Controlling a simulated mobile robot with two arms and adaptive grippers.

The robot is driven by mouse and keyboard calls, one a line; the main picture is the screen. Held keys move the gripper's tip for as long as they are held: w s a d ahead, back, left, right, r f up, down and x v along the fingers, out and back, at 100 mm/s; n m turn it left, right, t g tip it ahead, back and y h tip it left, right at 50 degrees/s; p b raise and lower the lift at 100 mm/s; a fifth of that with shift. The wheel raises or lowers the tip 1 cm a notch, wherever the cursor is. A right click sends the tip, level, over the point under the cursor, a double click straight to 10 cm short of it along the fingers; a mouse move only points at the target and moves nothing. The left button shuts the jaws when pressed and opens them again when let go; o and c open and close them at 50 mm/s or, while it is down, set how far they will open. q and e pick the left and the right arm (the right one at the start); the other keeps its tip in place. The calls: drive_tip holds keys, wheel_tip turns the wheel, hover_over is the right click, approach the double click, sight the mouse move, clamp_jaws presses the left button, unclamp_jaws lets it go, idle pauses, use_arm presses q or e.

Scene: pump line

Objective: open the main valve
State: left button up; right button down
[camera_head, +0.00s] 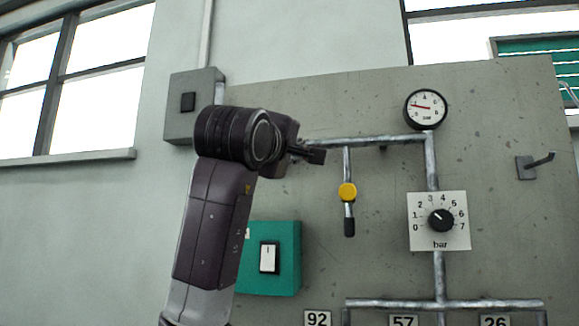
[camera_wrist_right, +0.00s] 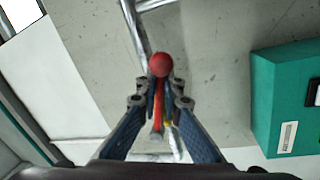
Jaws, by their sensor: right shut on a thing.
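In the right wrist view, a red lever with a round red knob (camera_wrist_right: 160,65) stands between the fingers of my right gripper (camera_wrist_right: 160,98), which is shut on it. I take this lever to be the main valve's handle. In the head view my right gripper (camera_head: 312,154) is at the left end of the upper horizontal pipe (camera_head: 375,141). The arm hides the red lever there. My left gripper is not in view.
A yellow-knobbed valve (camera_head: 347,192) hangs below the pipe, just right of my gripper. A round gauge (camera_head: 426,108), a numbered bar dial (camera_head: 439,221) and a hook (camera_head: 534,165) are farther right. A green switch box (camera_head: 284,271) and a grey box (camera_head: 186,106) flank my arm.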

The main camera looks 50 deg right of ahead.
drive_tip(key=r+n, duration=0.1)
drive_tip(key=n, duration=0.1)
drive_tip(key=shift+s+d+r+n+t+b, duration=0.15)
drive_tip(key=shift+s+r+n+t+b, duration=0.15)
drive_tip(key=shift+r+n, duration=0.1)
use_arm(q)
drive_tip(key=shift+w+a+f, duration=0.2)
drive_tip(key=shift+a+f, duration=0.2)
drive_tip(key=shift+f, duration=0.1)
use_arm(e)
drive_tip(key=shift+r+n+t, duration=0.4)
drive_tip(key=shift+r+n, duration=0.3)
drive_tip(key=shift+n, duration=0.4)
drive_tip(key=c, duration=2.1)
unclamp_jaws()
drive_tip(key=shift+d, duration=0.1)
drive_tip(key=shift+d+f, duration=0.1)
drive_tip(key=shift+d, duration=0.05)
drive_tip(key=shift+a, duration=0.25)
drive_tip(key=v, duration=1.1)
drive_tip(key=shift+a, duration=0.25)
